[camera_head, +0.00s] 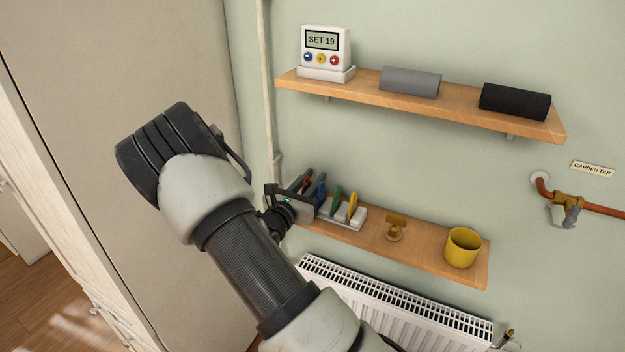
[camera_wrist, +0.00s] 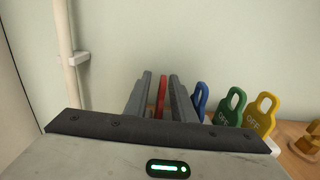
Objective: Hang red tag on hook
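The red tag (camera_wrist: 161,95) shows edge-on in the wrist view, upright between the two fingers of my gripper (camera_wrist: 162,88). A thin gap seems to show on either side of it, so the fingers look open around it, not clamped. In the head view the red tag (camera_head: 306,183) is a small sliver at the left end of the lower shelf (camera_head: 430,258), partly hidden by my gripper (camera_head: 305,188). Blue (camera_head: 320,188), green (camera_head: 337,199) and yellow (camera_head: 353,205) tags stand beside it in a pale rack (camera_head: 343,221). I cannot make out a hook.
A brass-coloured piece (camera_head: 396,228) and a yellow mug (camera_head: 462,248) stand further right on the lower shelf. The upper shelf (camera_head: 430,100) overhangs above. A radiator (camera_head: 390,305) is below. A garden tap (camera_head: 566,205) is at right. A vertical pipe (camera_wrist: 67,50) runs left of my gripper.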

